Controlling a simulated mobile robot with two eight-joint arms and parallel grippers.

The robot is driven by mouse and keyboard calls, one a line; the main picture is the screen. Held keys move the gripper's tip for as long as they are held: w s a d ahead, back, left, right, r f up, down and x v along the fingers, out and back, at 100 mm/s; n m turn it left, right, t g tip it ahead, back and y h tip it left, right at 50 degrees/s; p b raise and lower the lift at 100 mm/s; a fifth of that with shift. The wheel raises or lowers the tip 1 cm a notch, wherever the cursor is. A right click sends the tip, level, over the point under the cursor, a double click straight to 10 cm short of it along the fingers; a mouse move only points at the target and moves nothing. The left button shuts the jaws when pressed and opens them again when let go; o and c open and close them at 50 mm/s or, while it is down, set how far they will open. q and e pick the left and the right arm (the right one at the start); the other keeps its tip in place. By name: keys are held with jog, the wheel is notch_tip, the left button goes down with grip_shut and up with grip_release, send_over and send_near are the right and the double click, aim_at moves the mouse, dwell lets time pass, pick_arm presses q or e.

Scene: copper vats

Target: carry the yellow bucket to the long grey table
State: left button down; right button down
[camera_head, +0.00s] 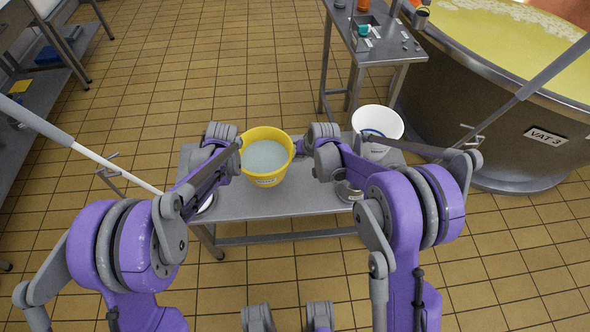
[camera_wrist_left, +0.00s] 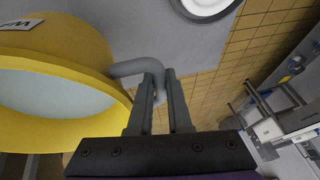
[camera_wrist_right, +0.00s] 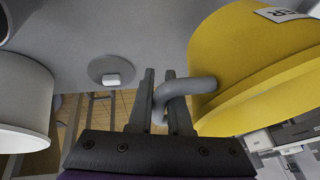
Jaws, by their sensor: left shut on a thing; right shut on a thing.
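The yellow bucket (camera_head: 283,173) holds pale liquid and is upright over a small grey table (camera_head: 230,207). I cannot tell whether its base touches the tabletop. My left gripper (camera_head: 240,145) is at its left side, shut on one grey handle (camera_wrist_left: 135,68). My right gripper (camera_head: 299,146) is at its right side, shut on the other grey handle (camera_wrist_right: 200,86). The yellow wall also shows in the left wrist view (camera_wrist_left: 75,45) and right wrist view (camera_wrist_right: 225,55). Grey tables stand at far left (camera_head: 20,25) and top right (camera_head: 395,48); which is the long one is unclear.
A white bucket (camera_head: 385,120) stands at the small table's right end. A round grey object (camera_head: 348,188) lies nearer. The large vat (camera_head: 500,128) stands at right. Tiled floor (camera_head: 200,70) is clear beyond the table and to its left.

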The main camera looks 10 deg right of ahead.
pick_arm(q)
jog(key=shift+w+d, duration=0.2)
pick_arm(e)
jog(key=shift+d, duration=0.25)
pick_arm(q)
jog(key=shift+f, duration=0.15)
pick_arm(e)
jog(key=shift+f, duration=0.2)
